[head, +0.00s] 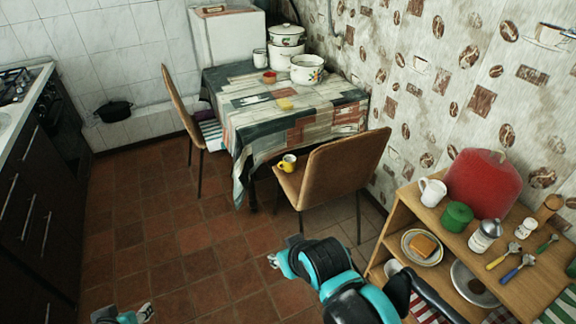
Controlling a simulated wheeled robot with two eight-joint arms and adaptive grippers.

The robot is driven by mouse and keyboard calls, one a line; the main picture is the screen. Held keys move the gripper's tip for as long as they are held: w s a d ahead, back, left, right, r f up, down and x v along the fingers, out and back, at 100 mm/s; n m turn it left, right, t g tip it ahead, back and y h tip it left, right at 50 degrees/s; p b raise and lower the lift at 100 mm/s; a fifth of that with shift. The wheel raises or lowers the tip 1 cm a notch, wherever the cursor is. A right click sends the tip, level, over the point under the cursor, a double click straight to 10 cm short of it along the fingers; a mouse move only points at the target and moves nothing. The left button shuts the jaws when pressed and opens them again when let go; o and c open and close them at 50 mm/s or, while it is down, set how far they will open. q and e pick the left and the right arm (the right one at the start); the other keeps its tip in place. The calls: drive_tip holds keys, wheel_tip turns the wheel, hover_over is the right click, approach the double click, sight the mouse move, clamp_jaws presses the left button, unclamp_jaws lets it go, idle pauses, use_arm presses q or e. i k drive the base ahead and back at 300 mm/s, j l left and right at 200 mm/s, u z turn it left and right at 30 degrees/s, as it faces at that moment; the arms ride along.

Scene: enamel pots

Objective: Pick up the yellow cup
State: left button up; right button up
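The yellow cup (288,163) stands upright on the seat of the brown chair (342,172) at the table's near side. A white patch shows on its side. My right gripper (273,261) is in front of the chair, nearer to me, and apart from the cup. Its fingers are small and partly turned away, so I cannot tell if they are open. My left gripper (146,312) only just shows at the bottom edge over the tiled floor, far from the cup. Its finger state is unclear.
A cloth-covered table (262,113) bears white enamel pots (307,68). Another chair (184,104) stands at its left. The floor (190,235) at left is clear.

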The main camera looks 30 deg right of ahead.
sight(289, 160)
drive_tip(key=i+l+z, duration=0.4)
drive_tip(key=i, duration=0.15)
drive_tip(key=i+l+z, duration=0.15)
drive_tip(key=i+z, duration=0.2)
drive_tip(key=i, duration=0.2)
drive_tip(key=i+z, duration=0.4)
drive_tip(key=i, duration=0.15)
